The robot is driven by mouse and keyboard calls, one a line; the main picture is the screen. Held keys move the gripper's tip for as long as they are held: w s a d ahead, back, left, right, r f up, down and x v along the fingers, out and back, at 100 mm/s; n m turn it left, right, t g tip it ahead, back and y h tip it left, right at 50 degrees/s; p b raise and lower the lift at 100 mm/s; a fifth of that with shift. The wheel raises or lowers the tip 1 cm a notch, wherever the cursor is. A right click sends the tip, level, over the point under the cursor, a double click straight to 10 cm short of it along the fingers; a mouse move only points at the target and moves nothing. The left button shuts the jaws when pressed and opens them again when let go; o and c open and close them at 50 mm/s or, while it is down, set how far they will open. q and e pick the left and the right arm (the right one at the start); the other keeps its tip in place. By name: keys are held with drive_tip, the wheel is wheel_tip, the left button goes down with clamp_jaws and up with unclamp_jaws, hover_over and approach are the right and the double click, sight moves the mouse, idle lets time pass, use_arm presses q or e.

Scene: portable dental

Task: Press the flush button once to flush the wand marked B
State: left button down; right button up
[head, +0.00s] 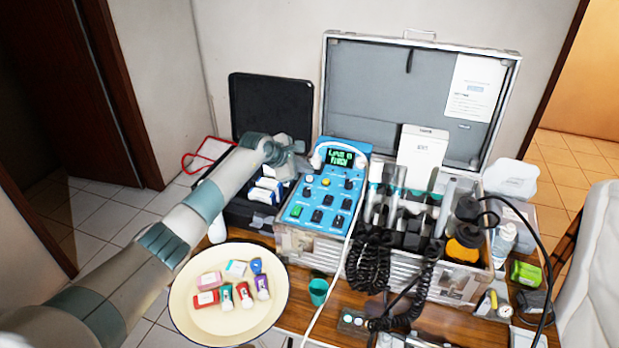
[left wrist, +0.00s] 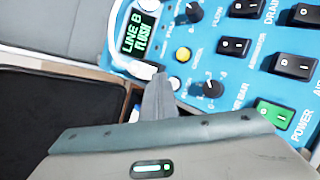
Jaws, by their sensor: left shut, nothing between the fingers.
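The blue control unit (head: 318,207) stands at the left end of the case. Its lit screen (head: 341,158) reads "LINE B" and "FLUSH" in the left wrist view (left wrist: 139,34). A yellow button (left wrist: 183,54) and a pale round button (left wrist: 176,83) sit below the screen; their small labels are not readable. My left gripper (head: 298,157) is shut and empty, over the unit's upper left edge. In the left wrist view its fingertips (left wrist: 159,80) appear beside the pale button; contact cannot be told. Several wands (head: 393,184) stand in the case; no B mark is readable.
The open metal case (head: 460,279) has coiled black cables (head: 370,265) hanging in front. A black box (head: 250,209) with its lid up stands left of the unit. A cream round tray (head: 187,318) with small coloured items lies below my left arm.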

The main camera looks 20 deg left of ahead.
use_arm(q)
wheel_tip(320, 180, up, 5)
drive_tip(key=shift+s+f+p, duration=0.1)
drive_tip(key=shift+s+p, duration=0.05)
drive_tip(key=shift+p, duration=1)
